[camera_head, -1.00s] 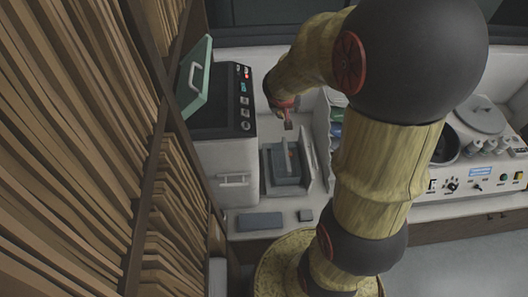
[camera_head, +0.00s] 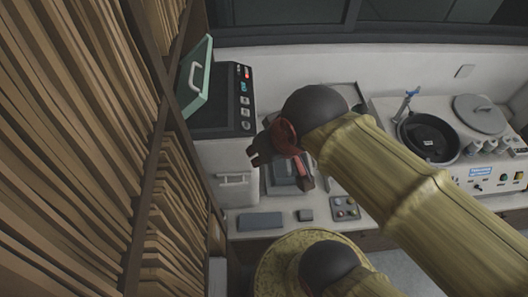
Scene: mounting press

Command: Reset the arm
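My arm, yellow-brown with dark joints, comes in from the lower right of the head view and bends at a dark round joint. The arm's end, with my gripper (camera_head: 280,155), is over the counter, in front of the white press with a dark top. Dark and red parts show there, but the fingers are small and partly hidden by the wrist, so I cannot tell their opening. I see nothing clearly held. The mounting press (camera_head: 222,150) stands at the left with its green lid (camera_head: 196,78) raised.
A grey tray-like block (camera_head: 283,182) lies below my gripper. A flat grey pad (camera_head: 260,221), a small dark block (camera_head: 305,215) and a button box (camera_head: 344,208) lie on the front counter. A machine with a round black bowl (camera_head: 428,140) is at right. Wooden slats (camera_head: 80,150) fill the left.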

